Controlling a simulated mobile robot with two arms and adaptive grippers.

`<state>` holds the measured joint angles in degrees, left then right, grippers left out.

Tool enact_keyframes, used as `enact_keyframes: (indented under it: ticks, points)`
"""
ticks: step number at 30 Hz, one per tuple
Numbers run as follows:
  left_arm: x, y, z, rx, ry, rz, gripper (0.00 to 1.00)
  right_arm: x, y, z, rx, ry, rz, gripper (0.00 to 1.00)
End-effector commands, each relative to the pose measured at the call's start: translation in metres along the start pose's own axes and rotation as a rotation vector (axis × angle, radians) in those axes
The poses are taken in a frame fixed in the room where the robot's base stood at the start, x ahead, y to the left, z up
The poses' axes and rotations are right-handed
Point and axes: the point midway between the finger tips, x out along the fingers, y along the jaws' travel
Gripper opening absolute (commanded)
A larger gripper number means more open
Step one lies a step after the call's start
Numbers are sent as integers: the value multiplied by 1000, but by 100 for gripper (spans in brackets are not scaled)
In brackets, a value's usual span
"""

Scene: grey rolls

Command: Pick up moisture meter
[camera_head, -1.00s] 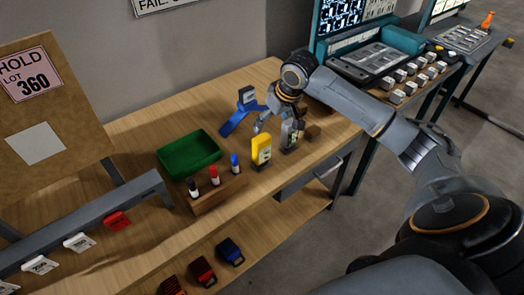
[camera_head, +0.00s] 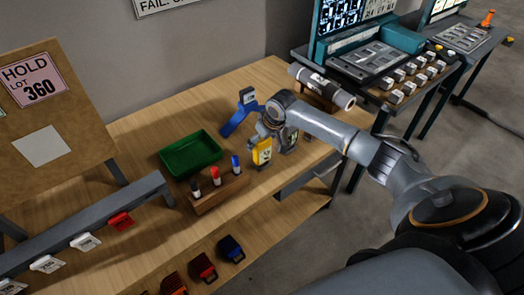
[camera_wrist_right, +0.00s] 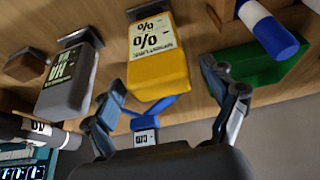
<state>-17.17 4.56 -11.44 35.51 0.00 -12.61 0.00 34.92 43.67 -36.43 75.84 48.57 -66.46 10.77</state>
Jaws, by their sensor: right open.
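The moisture meter is a yellow block with a white label marked with percent signs, standing on the wooden bench (camera_head: 262,152). In the right wrist view the yellow meter (camera_wrist_right: 160,72) shows large, just ahead of my open fingers. My right gripper (camera_head: 260,134) is close beside and above the meter in the head view, partly covering it. In the wrist view my right gripper (camera_wrist_right: 168,88) has its fingers spread, with the meter's near end between or just beyond the tips; contact cannot be told. My left gripper is not in view.
A dark grey meter (camera_wrist_right: 68,80) stands close beside the yellow one. A green tray (camera_head: 191,153) and a wooden marker holder (camera_head: 218,192) are to the left. A grey roll (camera_head: 322,86) lies at the back right.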

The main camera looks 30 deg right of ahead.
Motion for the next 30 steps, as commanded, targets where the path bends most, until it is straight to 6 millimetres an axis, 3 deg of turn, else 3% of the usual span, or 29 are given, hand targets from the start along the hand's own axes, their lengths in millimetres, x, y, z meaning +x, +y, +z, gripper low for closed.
enact_keyframes:
  ticks: [5, 17, 30]
  points:
    - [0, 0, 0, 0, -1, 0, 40, 0, 0, 0, 0, 1, 0, 83]
    - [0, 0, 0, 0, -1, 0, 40, 0, 0, 0, 0, 0, 0, 1]
    - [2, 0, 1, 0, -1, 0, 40, -8, 0, -5, 0, 4, -1, 0]
